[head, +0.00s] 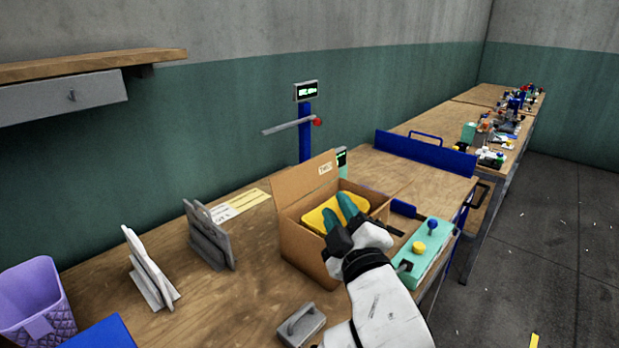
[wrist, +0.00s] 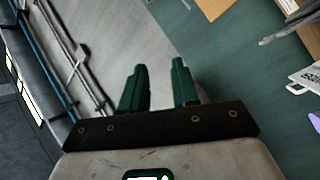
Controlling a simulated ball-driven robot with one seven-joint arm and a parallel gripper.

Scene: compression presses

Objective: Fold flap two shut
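An open cardboard box (head: 305,250) stands on the wooden bench with a yellow item (head: 318,216) inside. One flap (head: 303,180) stands up at its back left and carries a small label (head: 325,169), too small to read surely. Another brown flap seems to spread out at the right side, partly behind my gripper. The box's right front is hidden by my arm.
A teal button box (head: 423,255) stands right of the box. A post with a display (head: 306,92) and lever rises behind. Grey (head: 207,238) and white (head: 148,270) stands, a grey block (head: 301,325) and a purple basket (head: 35,298) are left and front.

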